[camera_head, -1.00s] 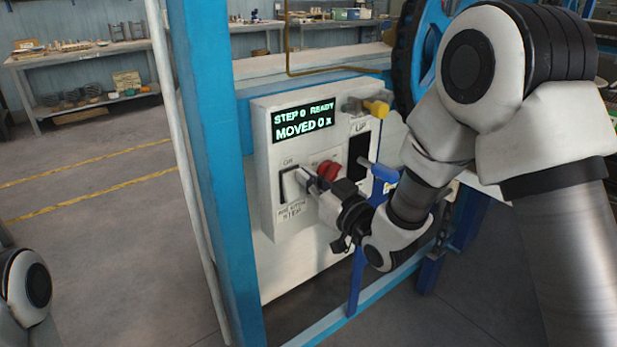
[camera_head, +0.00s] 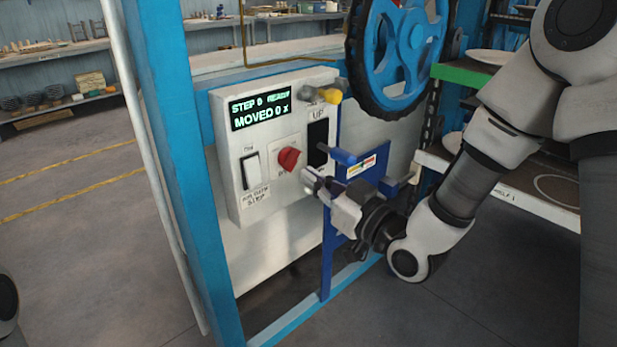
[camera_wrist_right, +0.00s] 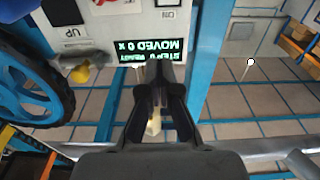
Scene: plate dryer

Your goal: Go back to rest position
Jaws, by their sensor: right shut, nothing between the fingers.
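My right gripper (camera_head: 318,183) is in the head view, in front of the lower right part of the white control panel (camera_head: 228,150). Its fingers are shut and hold nothing. In the right wrist view the closed fingers (camera_wrist_right: 161,75) point toward the panel, which appears upside down. I cannot tell if the fingertips touch the panel. The panel has a display (camera_head: 260,110) reading "STEP 0 READY" and "MOVED 0 x", a white rocker switch (camera_head: 251,171), a red knob (camera_head: 289,158) and a yellow-tipped lever (camera_head: 330,95). My left gripper is not in view; only a bit of that arm shows at the left edge.
A blue post (camera_head: 185,170) stands left of the panel. A blue handwheel (camera_head: 405,45) is above right. A blue handle (camera_head: 338,154) sticks out near my gripper. Shelves with plates (camera_head: 490,57) stand at the right. The floor (camera_head: 80,230) at left is open.

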